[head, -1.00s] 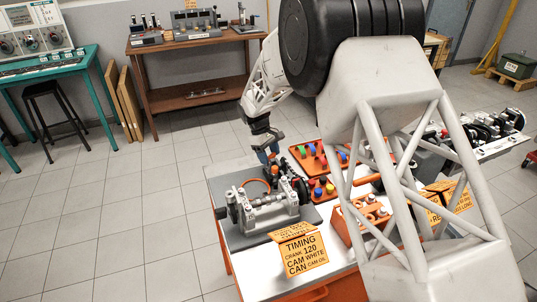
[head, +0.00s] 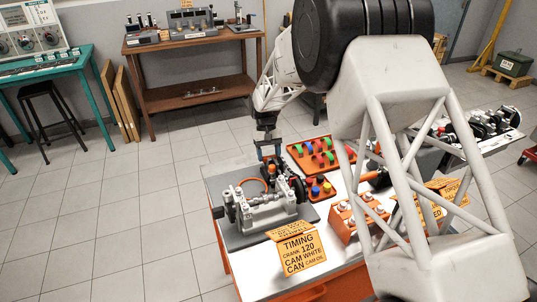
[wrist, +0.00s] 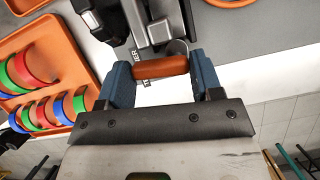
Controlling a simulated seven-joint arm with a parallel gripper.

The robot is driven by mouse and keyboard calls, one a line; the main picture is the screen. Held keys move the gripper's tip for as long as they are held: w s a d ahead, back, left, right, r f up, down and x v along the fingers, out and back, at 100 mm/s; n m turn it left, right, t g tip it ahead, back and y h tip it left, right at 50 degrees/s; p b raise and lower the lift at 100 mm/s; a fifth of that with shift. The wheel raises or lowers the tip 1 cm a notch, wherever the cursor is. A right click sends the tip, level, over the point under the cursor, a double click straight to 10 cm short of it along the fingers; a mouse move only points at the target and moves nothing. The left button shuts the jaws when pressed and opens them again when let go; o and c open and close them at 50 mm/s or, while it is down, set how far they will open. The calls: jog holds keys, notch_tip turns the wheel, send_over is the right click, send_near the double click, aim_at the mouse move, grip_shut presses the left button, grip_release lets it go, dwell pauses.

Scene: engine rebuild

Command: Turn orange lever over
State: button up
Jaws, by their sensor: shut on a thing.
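The orange lever (wrist: 160,67) shows in the wrist view as a short rounded orange bar lying crosswise between my blue fingertips. My gripper (wrist: 161,80) is shut on it, with one finger at each end of the bar. A grey metal part of the engine fixture stands just beyond the bar. In the head view my gripper (head: 269,152) points down at the back of the grey engine fixture (head: 268,212), which sits on a dark plate on the table. The grip itself is too small to make out there.
An orange tray of coloured rings (wrist: 42,70) lies left in the wrist view. In the head view, coloured-part trays (head: 297,150) lie right of the fixture. A yellow timing sign (head: 302,253) stands in front, and an orange block with white-topped parts (head: 345,224) is at right.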

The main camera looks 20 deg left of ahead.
dwell(0.4)
jog(key=o, duration=0.9)
jog(key=shift+v, duration=3.95)
